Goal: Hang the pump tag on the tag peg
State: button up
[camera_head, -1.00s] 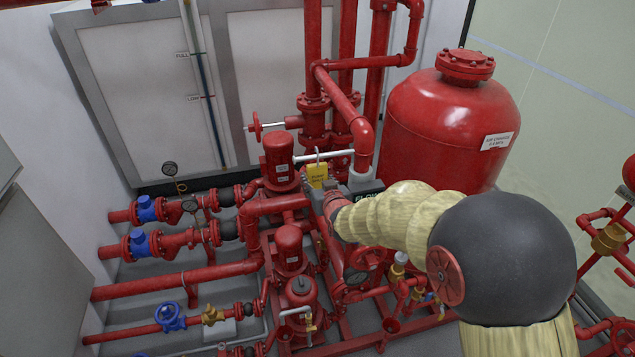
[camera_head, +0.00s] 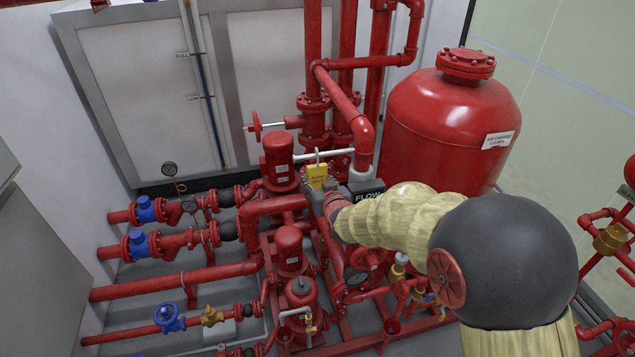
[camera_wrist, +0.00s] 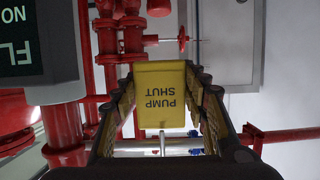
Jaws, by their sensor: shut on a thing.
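The yellow pump tag (camera_head: 317,171) is held upright, with a thin metal hook or loop at its top. In the wrist view the tag (camera_wrist: 160,95) reads "PUMP SHUT" upside down, between my two fingers. My gripper (camera_wrist: 160,102) is shut on the tag's sides; the gripper also shows in the head view (camera_head: 318,184). A pale metal rod (camera_head: 338,153), which looks like the tag peg, runs level just behind or at the tag's hook. I cannot tell whether the hook touches or surrounds the rod.
A dark FLOW sign box (camera_head: 368,193) stands close to the right of my gripper. A red pump motor (camera_head: 279,160) is close on the left. Red pipes (camera_head: 345,100) rise behind, and a large red tank (camera_head: 450,130) stands to the right.

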jog(key=shift+f+b, duration=0.55)
jog(key=shift+f, duration=0.05)
jog(key=shift+s+f+b, duration=0.1)
jog(key=shift+f+b, duration=0.3)
jog(key=shift+b, duration=0.05)
dwell(0.8)
jog(key=o, duration=1.2)
jog(key=shift+r, duration=0.2)
jog(key=shift+r, duration=0.1)
